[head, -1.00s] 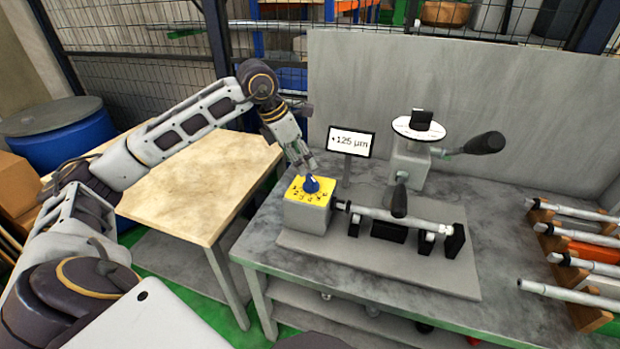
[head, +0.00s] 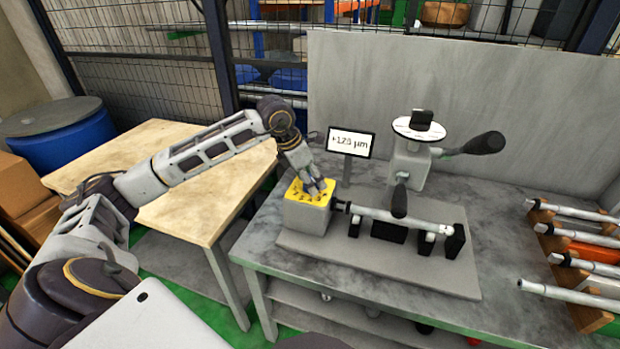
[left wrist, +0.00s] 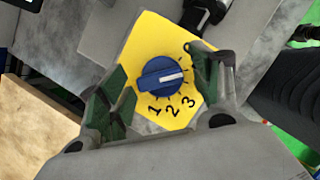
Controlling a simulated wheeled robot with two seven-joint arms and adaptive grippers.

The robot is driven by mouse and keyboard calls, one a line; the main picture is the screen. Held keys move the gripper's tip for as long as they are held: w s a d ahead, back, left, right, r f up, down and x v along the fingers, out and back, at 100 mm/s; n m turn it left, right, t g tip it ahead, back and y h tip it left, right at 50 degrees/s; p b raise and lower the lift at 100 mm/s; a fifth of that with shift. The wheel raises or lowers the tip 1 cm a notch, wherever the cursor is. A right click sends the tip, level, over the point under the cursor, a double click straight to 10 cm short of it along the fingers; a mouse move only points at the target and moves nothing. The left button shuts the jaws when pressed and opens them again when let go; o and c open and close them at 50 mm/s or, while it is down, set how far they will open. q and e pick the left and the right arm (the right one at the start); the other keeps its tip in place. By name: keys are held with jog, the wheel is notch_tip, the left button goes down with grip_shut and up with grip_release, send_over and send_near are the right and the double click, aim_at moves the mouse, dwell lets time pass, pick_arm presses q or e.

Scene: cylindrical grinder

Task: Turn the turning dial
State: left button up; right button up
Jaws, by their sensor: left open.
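The turning dial (left wrist: 161,76) is a round blue knob with a white pointer line. It sits on a yellow numbered plate (left wrist: 150,35) on top of a grey box (head: 305,218) at the left end of the grinder. The numbers 1, 2 and 3 show beside it in the left wrist view. My left gripper (left wrist: 165,88) is open, with one green-padded finger on each side of the dial. I cannot tell whether the fingers touch it. In the head view my left gripper (head: 316,186) covers the dial. My right gripper is not in view.
A small display (head: 350,142) stands behind the box. A shaft (head: 400,217) lies across the grinder, with a dark-handled unit (head: 410,165) behind it. A rack of rods (head: 560,255) is at the right. A wooden table (head: 170,180) stands at the left.

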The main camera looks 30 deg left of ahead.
pick_arm(q)
jog(key=c, duration=1)
jog(key=shift+m, duration=0.3)
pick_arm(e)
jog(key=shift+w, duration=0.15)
pick_arm(q)
jog(key=shift+a+m+g+h, duration=0.1)
jog(key=shift+m+g+h, duration=0.45)
jog(key=shift+m, duration=1.45)
jog(key=shift+m+g+h, duration=0.25)
jog(key=shift+m, duration=0.35)
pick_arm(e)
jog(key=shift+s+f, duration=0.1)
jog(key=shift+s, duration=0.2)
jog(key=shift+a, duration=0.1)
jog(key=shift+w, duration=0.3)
